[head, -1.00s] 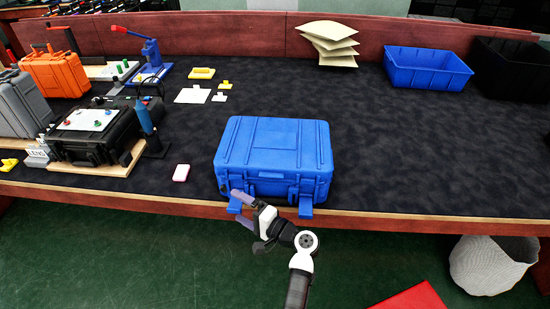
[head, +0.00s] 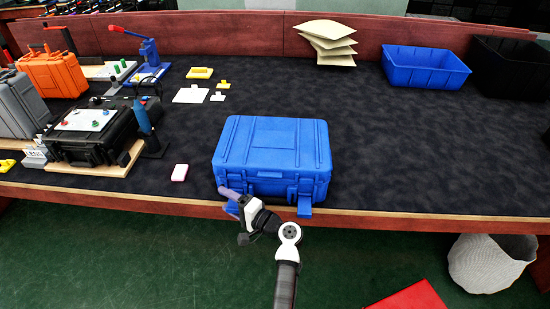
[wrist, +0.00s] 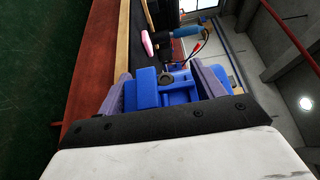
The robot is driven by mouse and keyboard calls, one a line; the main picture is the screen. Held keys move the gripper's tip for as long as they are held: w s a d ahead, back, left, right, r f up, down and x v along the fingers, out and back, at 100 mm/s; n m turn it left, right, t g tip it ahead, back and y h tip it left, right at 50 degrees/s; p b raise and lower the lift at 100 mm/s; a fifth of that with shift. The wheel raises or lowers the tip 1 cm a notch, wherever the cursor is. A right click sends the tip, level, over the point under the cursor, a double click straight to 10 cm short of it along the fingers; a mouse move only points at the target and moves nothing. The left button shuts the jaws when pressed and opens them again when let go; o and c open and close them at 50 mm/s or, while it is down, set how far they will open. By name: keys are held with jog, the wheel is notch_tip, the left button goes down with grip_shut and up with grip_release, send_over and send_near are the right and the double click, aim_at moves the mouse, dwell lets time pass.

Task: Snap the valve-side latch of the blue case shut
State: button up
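The blue case (head: 270,155) lies closed-lidded near the table's front edge, its front towards me. The right latch (head: 305,204) sticks out from the front, flipped open. The left latch is mostly hidden by my gripper (head: 232,200), which is at the case's front left corner. In the wrist view, my gripper (wrist: 165,90) has its fingers apart, with a blue latch part (wrist: 147,90) between them. A dark round fitting (wrist: 166,78), perhaps the valve, shows just beyond. I cannot tell whether the fingers touch the latch.
A pink-and-white small block (head: 180,172) lies left of the case. A black case (head: 95,130) on a wooden board, a grey case and an orange case (head: 52,75) stand further left. A blue bin (head: 427,68) is at the back right. The table right of the case is clear.

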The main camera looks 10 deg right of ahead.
jog(key=c, duration=0.9)
jog(key=shift+d, duration=0.15)
jog(key=shift+s+d, duration=0.25)
jog(key=shift+d, duration=0.25)
jog(key=shift+s+d, duration=0.15)
jog(key=shift+d, duration=0.5)
jog(key=shift+d+b, duration=0.15)
jog(key=shift+b, duration=0.15)
